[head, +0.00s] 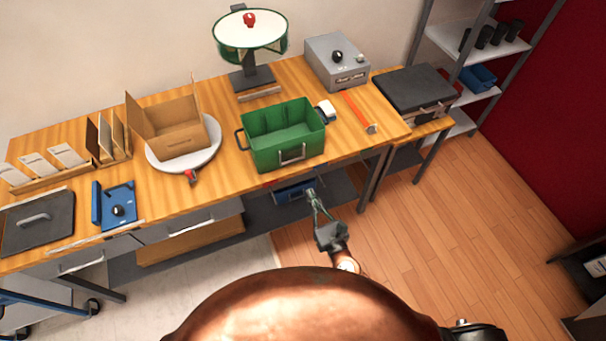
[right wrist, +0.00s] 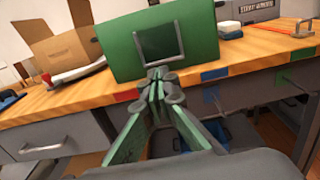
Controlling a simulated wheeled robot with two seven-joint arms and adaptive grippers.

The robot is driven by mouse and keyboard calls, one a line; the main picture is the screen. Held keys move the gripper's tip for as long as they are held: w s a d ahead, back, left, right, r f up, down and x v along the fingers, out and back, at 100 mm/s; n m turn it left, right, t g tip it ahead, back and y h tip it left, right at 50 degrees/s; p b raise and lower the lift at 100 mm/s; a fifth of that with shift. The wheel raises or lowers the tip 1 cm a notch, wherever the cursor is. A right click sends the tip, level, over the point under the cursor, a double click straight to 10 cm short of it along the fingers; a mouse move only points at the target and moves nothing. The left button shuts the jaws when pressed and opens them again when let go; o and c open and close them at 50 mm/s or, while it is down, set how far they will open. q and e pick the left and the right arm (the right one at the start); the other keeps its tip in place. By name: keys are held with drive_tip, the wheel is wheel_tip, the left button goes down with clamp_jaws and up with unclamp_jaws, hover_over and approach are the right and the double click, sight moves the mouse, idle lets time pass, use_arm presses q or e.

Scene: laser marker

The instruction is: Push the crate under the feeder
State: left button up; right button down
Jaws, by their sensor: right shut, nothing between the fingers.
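The green crate (head: 262,157) stands upright and open-topped on the wooden bench, with handles on its sides. What looks like the feeder (head: 250,38), a round white-topped bowl with a green rim on a dark stand, is behind the crate and a little left. My right gripper (head: 311,193) is shut and empty, in front of the bench edge near the crate's front. In the right wrist view, the shut fingertips (right wrist: 158,76) point at the green crate (right wrist: 118,52), just below its dark handle; I cannot tell whether they touch. My left gripper is not in view.
A cardboard box (head: 180,138) on a white round plate (head: 212,151) stands left of the crate. A grey box (head: 328,66), a white block (head: 327,109) and a red-orange bar (head: 356,110) are to its right. Bare bench top shows between crate and stand.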

sight(293, 158)
drive_tip(key=x, duration=1.3)
drive_tip(key=shift+w+a+f, duration=0.1)
drive_tip(key=shift+w+f, duration=0.05)
drive_tip(key=shift+w, duration=0.15)
